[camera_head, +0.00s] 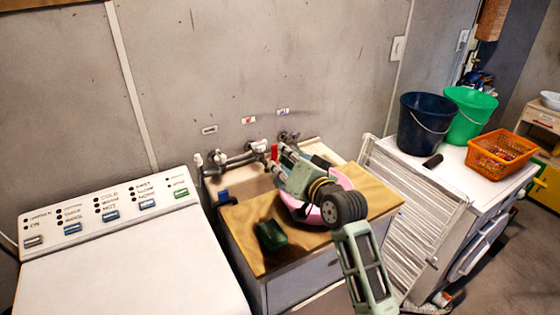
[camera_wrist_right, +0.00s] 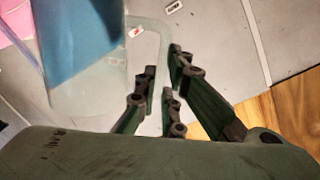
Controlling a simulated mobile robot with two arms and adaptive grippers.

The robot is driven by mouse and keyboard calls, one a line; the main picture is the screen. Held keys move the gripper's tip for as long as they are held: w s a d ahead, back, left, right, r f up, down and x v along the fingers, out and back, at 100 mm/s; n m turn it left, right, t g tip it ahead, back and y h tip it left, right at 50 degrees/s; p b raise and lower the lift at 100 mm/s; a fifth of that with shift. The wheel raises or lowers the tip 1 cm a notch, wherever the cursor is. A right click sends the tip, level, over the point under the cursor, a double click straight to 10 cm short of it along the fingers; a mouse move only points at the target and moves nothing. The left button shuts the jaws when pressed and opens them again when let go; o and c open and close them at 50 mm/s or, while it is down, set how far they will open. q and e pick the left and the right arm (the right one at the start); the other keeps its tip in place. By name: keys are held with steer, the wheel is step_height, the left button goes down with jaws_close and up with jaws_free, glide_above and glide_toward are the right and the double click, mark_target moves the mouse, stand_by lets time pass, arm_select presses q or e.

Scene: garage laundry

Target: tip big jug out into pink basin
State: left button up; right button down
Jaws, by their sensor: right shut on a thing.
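The big jug (camera_wrist_right: 85,75) is clear, with blue contents, and shows at the left of the right wrist view. My right gripper (camera_wrist_right: 165,65) is shut on its clear handle. In the head view my right gripper (camera_head: 281,163) is in front of the taps, over the sink counter; the jug is not clearly distinguishable there. The pink basin (camera_head: 343,179) sits on the wooden counter, partly hidden behind my right arm. A pink patch at the upper left of the right wrist view may be the basin. I cannot tell how far the jug tilts. My left gripper is not in view.
A dark green object (camera_head: 271,236) lies on the wooden counter (camera_head: 245,225). A washing machine (camera_head: 130,265) stands at the left. A white drying rack (camera_head: 410,215), navy bucket (camera_head: 424,123), green bucket (camera_head: 470,112) and orange basket (camera_head: 500,150) are at the right. Taps (camera_head: 238,160) project from the wall.

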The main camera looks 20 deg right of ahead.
mark_target(296, 150)
steer(key=shift+w+d+r+m+y+p, duration=0.15)
steer(key=shift+d+r+m+y+p, duration=0.2)
steer(key=shift+d+r+m, duration=0.5)
steer(key=shift+w+d+f+m+g+y, duration=0.1)
steer(key=shift+w+d+m+g+y, duration=0.1)
steer(key=shift+d+m, duration=0.6)
steer(key=shift+w+d+f+m+g+y, duration=0.1)
steer(key=shift+w+d+m+g+y, duration=0.1)
steer(key=shift+d+m, duration=0.5)
steer(key=shift+d+r+m+p, duration=0.35)
steer(key=shift+r+m+p, duration=0.25)
steer(key=shift+p, duration=0.4)
steer(key=w+d+r+m+y+p, duration=0.1)
steer(key=w+d+r+m+p, duration=0.1)
steer(key=d+m+p, duration=0.3)
steer(key=shift+d+g+y, duration=0.3)
steer(key=shift+d+y, duration=0.05)
steer(key=shift+d, duration=1.15)
steer(key=shift+r, duration=0.1)
steer(key=shift+r, duration=0.15)
